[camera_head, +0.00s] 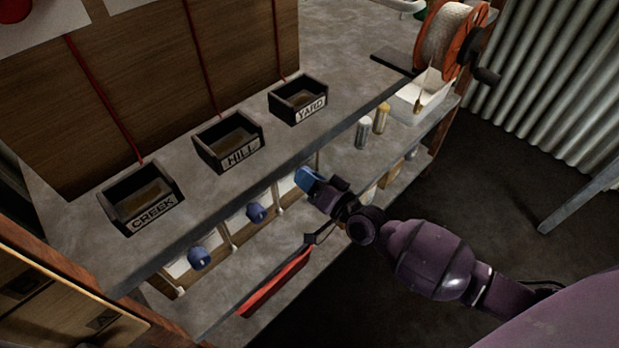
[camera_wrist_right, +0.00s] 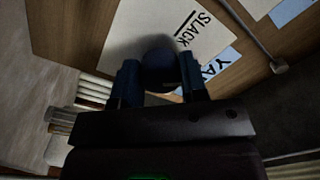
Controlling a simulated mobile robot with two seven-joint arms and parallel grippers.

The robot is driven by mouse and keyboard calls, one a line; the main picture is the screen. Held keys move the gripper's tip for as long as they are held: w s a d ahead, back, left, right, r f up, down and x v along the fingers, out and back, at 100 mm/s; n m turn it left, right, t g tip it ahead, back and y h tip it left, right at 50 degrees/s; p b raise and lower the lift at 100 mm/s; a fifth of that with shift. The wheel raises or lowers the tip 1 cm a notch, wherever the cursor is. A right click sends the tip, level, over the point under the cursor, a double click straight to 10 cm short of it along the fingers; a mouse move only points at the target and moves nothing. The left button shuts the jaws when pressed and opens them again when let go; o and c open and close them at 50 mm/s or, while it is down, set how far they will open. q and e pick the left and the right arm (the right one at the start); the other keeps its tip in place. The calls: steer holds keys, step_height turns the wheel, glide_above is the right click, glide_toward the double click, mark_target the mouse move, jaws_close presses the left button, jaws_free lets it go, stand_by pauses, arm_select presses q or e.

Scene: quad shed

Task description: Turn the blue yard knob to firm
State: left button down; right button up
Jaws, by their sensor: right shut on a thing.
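The blue yard knob (camera_wrist_right: 159,68) is on a white dial plate (camera_wrist_right: 190,25) in the right wrist view. The word SLACK and part of a blue YARD label (camera_wrist_right: 215,68) show on the panel; no firm mark is in sight. My right gripper (camera_wrist_right: 160,80) is shut on the knob, one finger on each side of it. In the head view my right gripper (camera_head: 312,182) reaches the front of the bench below the YARD tray (camera_head: 299,114) and hides the knob. My left gripper is not in view.
Two other blue knobs, one left (camera_head: 199,258) and one nearer (camera_head: 256,212), stick out along the bench front. A red-handled tool (camera_head: 276,283) lies on the lower shelf. Trays marked CREEK (camera_head: 153,213) and HILL (camera_head: 240,154) stand on top. Open floor lies to the right.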

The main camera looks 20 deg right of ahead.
steer(key=m, duration=0.3)
steer(key=shift+m, duration=0.3)
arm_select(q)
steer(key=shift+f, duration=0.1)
arm_select(e)
steer(key=shift+m, duration=1.5)
arm_select(q)
steer(key=shift+b, duration=0.3)
arm_select(e)
steer(key=shift+a, duration=0.1)
steer(key=o, duration=0.9)
steer(key=shift+s, duration=0.15)
arm_select(q)
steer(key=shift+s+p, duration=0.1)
steer(key=shift+p, duration=0.45)
arm_select(e)
steer(key=shift+v, duration=5.35)
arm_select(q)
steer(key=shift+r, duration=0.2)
arm_select(e)
steer(key=shift+a, duration=0.1)
